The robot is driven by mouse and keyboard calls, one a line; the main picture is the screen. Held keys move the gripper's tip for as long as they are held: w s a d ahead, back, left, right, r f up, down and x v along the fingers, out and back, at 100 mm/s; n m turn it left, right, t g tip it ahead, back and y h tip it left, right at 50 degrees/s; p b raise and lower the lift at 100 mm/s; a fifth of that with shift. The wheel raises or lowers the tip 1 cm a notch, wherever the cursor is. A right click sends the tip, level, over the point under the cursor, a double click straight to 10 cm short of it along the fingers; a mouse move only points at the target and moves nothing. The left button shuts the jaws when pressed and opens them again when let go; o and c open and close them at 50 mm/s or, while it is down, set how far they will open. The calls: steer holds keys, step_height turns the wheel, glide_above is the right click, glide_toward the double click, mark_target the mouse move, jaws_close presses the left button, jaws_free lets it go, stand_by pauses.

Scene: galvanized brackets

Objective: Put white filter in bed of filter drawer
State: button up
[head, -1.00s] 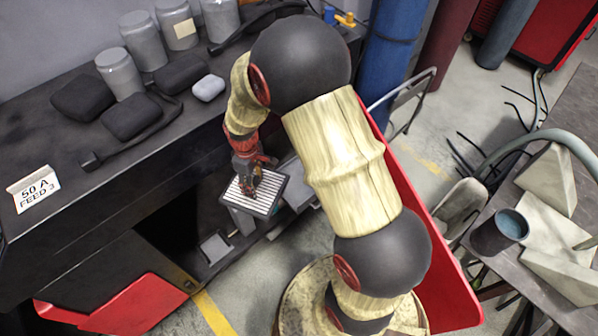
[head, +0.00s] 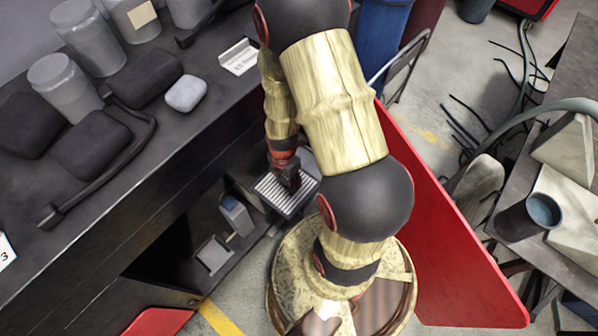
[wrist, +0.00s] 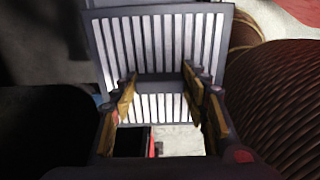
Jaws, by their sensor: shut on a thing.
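The white filter (head: 274,196) is a panel of white pleats in a dark frame, low in front of the bench in the head view. In the wrist view the filter (wrist: 160,38) fills the upper middle, with a dark bar across it. My gripper (head: 287,182) is shut on the filter, its fingers (wrist: 163,92) on either side of that bar. A small grey tray-like piece (head: 213,255) with a pale face sits in the dark opening under the bench, left of and below the filter. I cannot tell whether it is the filter drawer, and I see no drawer bed clearly.
A blue-grey box (head: 236,214) stands in the opening close to the filter's left. The bench (head: 175,130) overhangs it, carrying grey jars (head: 64,86), dark pads and a white block (head: 186,93). A red panel (head: 440,220) stands right of my arm. Floor shows below the opening.

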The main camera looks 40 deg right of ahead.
steer(key=d+f, duration=0.1)
steer(key=d, duration=0.1)
steer(key=w+d+f+b, duration=0.1)
steer(key=d, duration=0.1)
steer(key=w+d+f+b, duration=0.1)
steer(key=d, duration=0.1)
steer(key=shift+f, duration=0.1)
steer(key=d+f+b, duration=0.1)
steer(key=d+f, duration=0.1)
steer(key=w+d+f+b, duration=0.1)
steer(key=d+f, duration=0.1)
steer(key=f, duration=0.1)
steer(key=shift+w, duration=0.1)
steer(key=shift+d+f+b, duration=0.15)
steer(key=shift+f+b, duration=0.4)
steer(key=shift+f, duration=0.35)
steer(key=shift+d+f+b, duration=0.15)
steer(key=shift+f+b, duration=0.4)
steer(key=shift+f, duration=0.35)
steer(key=shift+f, duration=0.1)
steer(key=o, duration=1.3)
steer(key=shift+o, duration=0.2)
step_height(320, 180, up, 12)
steer(key=p, duration=0.5)
steer(key=shift+m, duration=0.3)
